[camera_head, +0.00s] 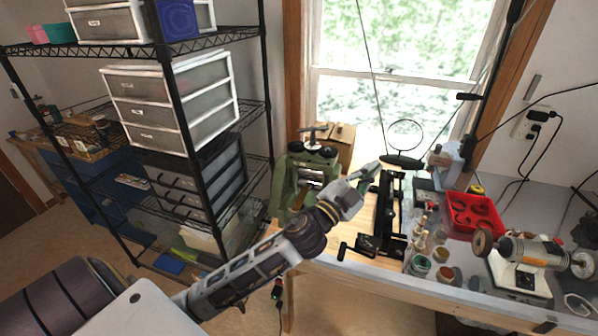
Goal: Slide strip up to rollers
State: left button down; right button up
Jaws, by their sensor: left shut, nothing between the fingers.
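A green rolling mill (297,172) with a T-handle on top stands at the left end of the workbench, by the window. Its rollers (313,179) show as a pale band in its frame. A narrow tan piece (297,204) shows low at the mill's front; I cannot tell if it is the strip. My left gripper (371,170) is shut and empty. It appears to the right of the mill, raised over the bench and pointing up and right. My forearm and wrist cover part of the bench front and the mill's lower right. My right gripper is not in view.
A black long tool (388,212) lies on the bench right of my gripper. Small jars (419,265), a red tray (472,212) and a polishing motor (530,252) stand further right. A cardboard box (338,142) is behind the mill. A wire shelf (257,105) with drawers stands left.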

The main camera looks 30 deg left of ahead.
pick_arm(q)
jog(key=s+d+r+m+g+h, duration=0.25)
jog(key=d+m+g+h, duration=0.4)
jog(key=m, duration=0.35)
jog(key=s+d+r+m+g+h, duration=0.25)
jog(key=d+m+g+h, duration=0.35)
jog(key=m, duration=0.3)
jog(key=a+f+m+g+y, duration=0.45)
jog(key=f+m+y, duration=0.2)
jog(key=f, duration=0.45)
jog(key=w+a+n+y, duration=0.1)
jog(key=a+y, duration=0.5)
jog(key=a, duration=0.7)
jog(key=w+a+n+y, duration=0.2)
jog(key=a+y, duration=0.4)
jog(key=a, duration=0.8)
jog(key=shift+n, duration=0.55)
jog(key=shift+d+f, duration=0.1)
jog(key=shift+f, duration=0.05)
